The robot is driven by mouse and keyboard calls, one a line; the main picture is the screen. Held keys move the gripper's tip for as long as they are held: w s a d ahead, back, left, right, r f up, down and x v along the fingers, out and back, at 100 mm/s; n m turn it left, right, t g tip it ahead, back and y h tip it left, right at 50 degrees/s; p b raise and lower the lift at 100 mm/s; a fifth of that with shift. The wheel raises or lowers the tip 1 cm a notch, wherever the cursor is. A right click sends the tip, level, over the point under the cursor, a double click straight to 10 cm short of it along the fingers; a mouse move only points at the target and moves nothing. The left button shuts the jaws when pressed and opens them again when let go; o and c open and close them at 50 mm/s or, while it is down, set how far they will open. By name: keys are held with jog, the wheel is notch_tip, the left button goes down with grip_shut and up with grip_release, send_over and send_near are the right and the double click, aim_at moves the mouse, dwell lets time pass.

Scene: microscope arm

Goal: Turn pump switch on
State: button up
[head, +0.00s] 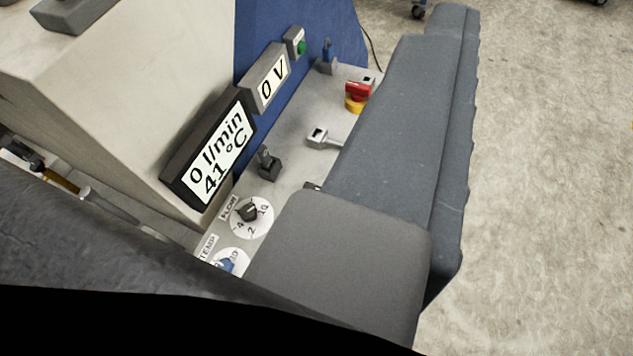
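A light control panel (292,118) runs diagonally through the middle of the head view. A dark toggle-like switch on a black base (268,165) stands on it beside the flow display (212,153), which reads 0 l/min and 41 °C. A silver switch-like part (320,138) lies farther right, partly against my grey body. A blue-topped lever (327,56) stands at the far end. No pump label is readable, so I cannot tell which is the pump switch. My gripper is not recognisable in view.
A display (270,80) reads 0 V, near a green button (301,47). A red and yellow knob (357,96) sits near the far end. FLOW (249,212) and TEMP (228,262) dials are at the near end. Open floor (550,180) lies right.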

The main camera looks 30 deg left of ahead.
jog(key=w+a+f+n+g+y+p, duration=0.1)
jog(key=w+a+f+n+g, duration=0.35)
jog(key=w+f, duration=0.45)
jog(key=w+a+f+n+g+y+p, duration=0.1)
jog(key=w+a+f+n+g, duration=0.3)
jog(key=w+f, duration=0.45)
jog(key=w+a+f+n+g+p, duration=0.1)
jog(key=a+f+n+g, duration=0.1)
jog(key=f, duration=1.1)
jog(key=w+a+f+n+g+h+p, duration=0.1)
jog(key=a+f+n, duration=0.3)
jog(key=f, duration=0.9)
jog(key=w+a+f+n+g+h+p, duration=0.1)
jog(key=a+f, duration=0.5)
jog(key=f, duration=0.7)
jog(key=shift+w+n+g, duration=0.8)
jog(key=shift+n+g, duration=0.25)
jog(key=shift+g, duration=0.4)
